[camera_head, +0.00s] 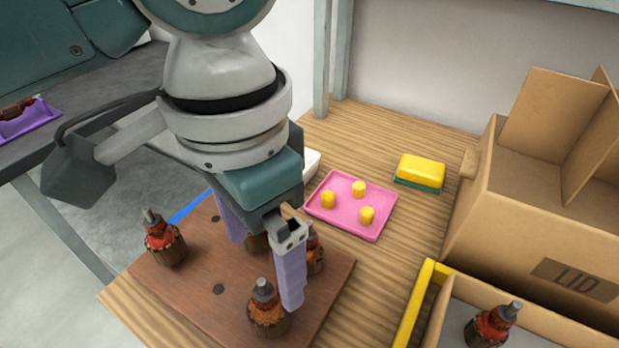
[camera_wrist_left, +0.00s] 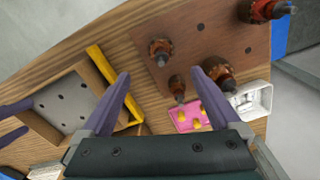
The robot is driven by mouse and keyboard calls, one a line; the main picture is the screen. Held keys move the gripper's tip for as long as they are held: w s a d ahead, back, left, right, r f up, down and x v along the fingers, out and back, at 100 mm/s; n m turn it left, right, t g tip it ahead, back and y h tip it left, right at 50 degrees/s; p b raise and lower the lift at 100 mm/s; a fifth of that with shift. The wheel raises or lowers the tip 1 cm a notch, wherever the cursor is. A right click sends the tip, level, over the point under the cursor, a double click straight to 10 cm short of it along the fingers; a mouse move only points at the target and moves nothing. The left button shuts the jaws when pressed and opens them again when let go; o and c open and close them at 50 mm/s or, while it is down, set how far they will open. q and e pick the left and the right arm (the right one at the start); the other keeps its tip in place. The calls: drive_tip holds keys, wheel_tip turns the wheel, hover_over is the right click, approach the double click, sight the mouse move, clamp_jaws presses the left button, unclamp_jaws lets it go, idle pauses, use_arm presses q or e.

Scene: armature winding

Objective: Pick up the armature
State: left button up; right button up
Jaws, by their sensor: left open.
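Several armatures with dark, toothed bases, red-orange windings and grey shafts stand on a brown board (camera_head: 190,292). One is at its left (camera_head: 163,240) and one near its front (camera_head: 267,312). Another armature (camera_head: 314,258) is partly hidden behind a finger, and one more is mostly hidden behind my left gripper (camera_head: 262,252). That gripper points down over the board, its purple fingers apart. In the left wrist view, an armature (camera_wrist_left: 178,88) shows between the fingertips, with another (camera_wrist_left: 218,72) close to the right finger. Two separate purple fingers of my right gripper (camera_wrist_left: 20,122) show at the left edge.
A pink tray (camera_head: 381,226) with yellow pegs and a yellow-green sponge (camera_head: 420,172) lie behind the board. At right are a cardboard box (camera_head: 500,210) and a yellow-edged open box (camera_head: 412,312) containing another armature (camera_head: 492,325). Bare table lies between board and boxes.

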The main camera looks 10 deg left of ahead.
sight(265, 281)
use_arm(q)
wheel_tip(265, 281, down, 5)
drive_tip(key=shift+r, duration=0.2)
drive_tip(key=f, duration=0.1)
drive_tip(key=f+b, duration=0.1)
drive_tip(key=f, duration=0.3)
drive_tip(key=shift+s+a+f, duration=0.1)
drive_tip(key=shift+a+f, duration=0.15)
drive_tip(key=shift+r, duration=0.1)
clamp_jaws()
idle(0.4)
